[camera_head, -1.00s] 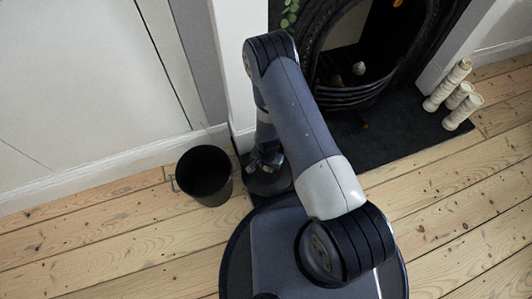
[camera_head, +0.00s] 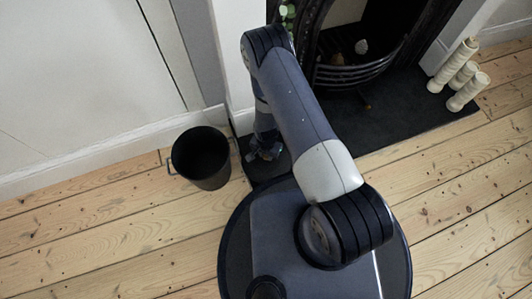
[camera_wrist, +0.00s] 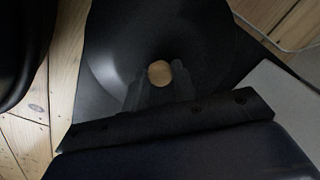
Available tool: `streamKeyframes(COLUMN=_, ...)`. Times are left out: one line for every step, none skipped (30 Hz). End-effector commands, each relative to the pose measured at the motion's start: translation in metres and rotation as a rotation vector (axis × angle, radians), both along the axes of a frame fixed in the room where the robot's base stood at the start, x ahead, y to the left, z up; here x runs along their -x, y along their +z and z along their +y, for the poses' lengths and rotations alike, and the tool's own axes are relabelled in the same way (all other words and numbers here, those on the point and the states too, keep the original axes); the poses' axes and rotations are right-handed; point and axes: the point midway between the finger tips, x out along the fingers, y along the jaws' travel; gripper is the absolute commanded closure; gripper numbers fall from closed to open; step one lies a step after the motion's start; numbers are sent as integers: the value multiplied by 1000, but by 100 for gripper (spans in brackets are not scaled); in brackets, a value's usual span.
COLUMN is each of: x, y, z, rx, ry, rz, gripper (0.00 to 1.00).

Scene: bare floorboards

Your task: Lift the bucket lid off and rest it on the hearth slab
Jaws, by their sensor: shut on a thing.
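The bucket (camera_head: 201,160) is black and open-topped, on the floorboards left of the hearth slab; its dark side also shows at the left of the wrist view (camera_wrist: 18,45). The lid (camera_wrist: 115,45) is a dark round disc with a pale wooden knob (camera_wrist: 160,72) at its middle. My gripper (camera_wrist: 160,84) is shut on the knob. In the head view my gripper (camera_head: 266,153) is over the left end of the dark hearth slab (camera_head: 400,118), and the lid there is hard to tell from the slab. Whether the lid touches the slab is unclear.
The fireplace (camera_head: 345,70) stands behind the slab, with several pale candles (camera_head: 466,75) at the slab's right end. A white wall and skirting (camera_head: 100,150) run behind the bucket. The floorboards (camera_head: 120,230) in front are clear.

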Motion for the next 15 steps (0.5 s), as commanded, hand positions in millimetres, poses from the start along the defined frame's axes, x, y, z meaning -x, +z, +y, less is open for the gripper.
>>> streamKeyframes(x=0, y=0, z=0, rx=-1, ry=0, rz=0, gripper=100)
streamKeyframes(x=0, y=1, z=0, rx=0, ry=0, rz=-1, gripper=100)
streamKeyframes(x=0, y=1, z=0, rx=-1, ry=0, rz=0, gripper=100)
streamKeyframes(x=0, y=1, z=0, rx=-1, ry=0, rz=0, gripper=100)
streamKeyframes(x=0, y=1, z=0, rx=-1, ry=0, rz=0, gripper=100)
streamKeyframes(x=0, y=1, z=0, rx=0, ry=0, rz=0, gripper=100)
streamKeyframes(x=0, y=1, z=0, rx=0, ry=0, rz=0, gripper=100)
streamKeyframes(x=0, y=0, z=0, rx=0, ry=0, rz=0, gripper=100)
streamKeyframes(x=0, y=0, z=0, rx=0, ry=0, rz=0, gripper=100)
streamKeyframes(x=0, y=0, z=0, rx=0, ry=0, rz=0, gripper=100)
streamKeyframes(x=0, y=-1, z=0, rx=0, ry=0, rz=0, gripper=100)
streamKeyframes(x=0, y=-1, z=0, rx=0, ry=0, rz=0, gripper=100)
streamKeyframes(x=0, y=-2, z=0, rx=0, ry=0, rz=0, gripper=100)
streamKeyframes(x=0, y=-3, z=0, rx=0, ry=0, rz=0, gripper=100)
streamKeyframes(x=0, y=-3, z=0, rx=0, ry=0, rz=0, gripper=100)
